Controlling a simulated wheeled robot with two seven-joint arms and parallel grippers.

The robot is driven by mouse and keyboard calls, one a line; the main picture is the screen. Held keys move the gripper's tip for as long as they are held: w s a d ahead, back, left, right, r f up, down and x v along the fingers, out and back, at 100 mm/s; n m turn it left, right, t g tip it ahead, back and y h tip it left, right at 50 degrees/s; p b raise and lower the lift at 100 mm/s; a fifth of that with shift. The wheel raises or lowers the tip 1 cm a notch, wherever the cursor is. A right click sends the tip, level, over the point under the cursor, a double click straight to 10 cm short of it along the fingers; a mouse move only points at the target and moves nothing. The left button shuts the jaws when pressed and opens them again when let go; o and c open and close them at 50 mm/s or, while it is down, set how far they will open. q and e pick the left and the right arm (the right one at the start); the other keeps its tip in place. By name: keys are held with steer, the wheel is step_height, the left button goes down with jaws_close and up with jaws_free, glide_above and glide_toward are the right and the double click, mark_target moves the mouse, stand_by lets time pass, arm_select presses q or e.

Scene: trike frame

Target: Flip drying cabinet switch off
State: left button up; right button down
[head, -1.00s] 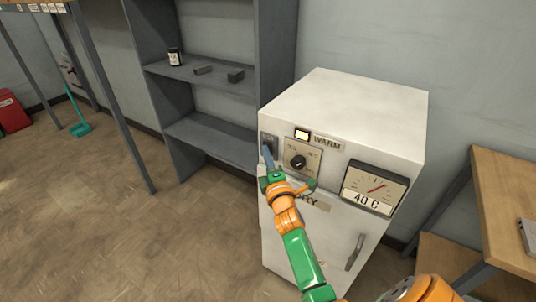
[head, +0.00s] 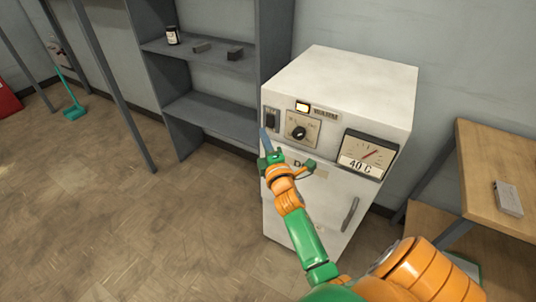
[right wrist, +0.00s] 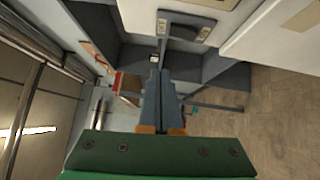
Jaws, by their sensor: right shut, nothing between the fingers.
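The white drying cabinet (head: 345,85) stands in the middle right of the head view. Its dark switch (head: 271,120) sits on a small plate at the upper left of the front; its rocker position is too small to tell. A lamp (head: 303,107) beside it looks lit. My right gripper (head: 264,132) is shut and empty, its blue fingers just below and left of the switch, seemingly apart from it. The shut fingers (right wrist: 162,95) also show in the right wrist view, with white cabinet surface (right wrist: 270,35) at upper right. My left gripper is out of view.
A round knob (head: 299,132) and a dial marked 40 C (head: 368,155) are on the cabinet front, above a door handle (head: 350,213). A grey shelf unit (head: 205,107) stands to the left, a wooden table (head: 495,165) to the right.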

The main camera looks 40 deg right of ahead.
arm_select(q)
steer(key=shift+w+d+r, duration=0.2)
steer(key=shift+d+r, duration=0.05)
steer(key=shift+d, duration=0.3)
arm_select(e)
steer(key=d+v, duration=0.1)
steer(key=v, duration=0.5)
steer(key=shift+s, duration=0.35)
steer(key=shift+r, duration=0.1)
steer(key=shift+a, duration=0.1)
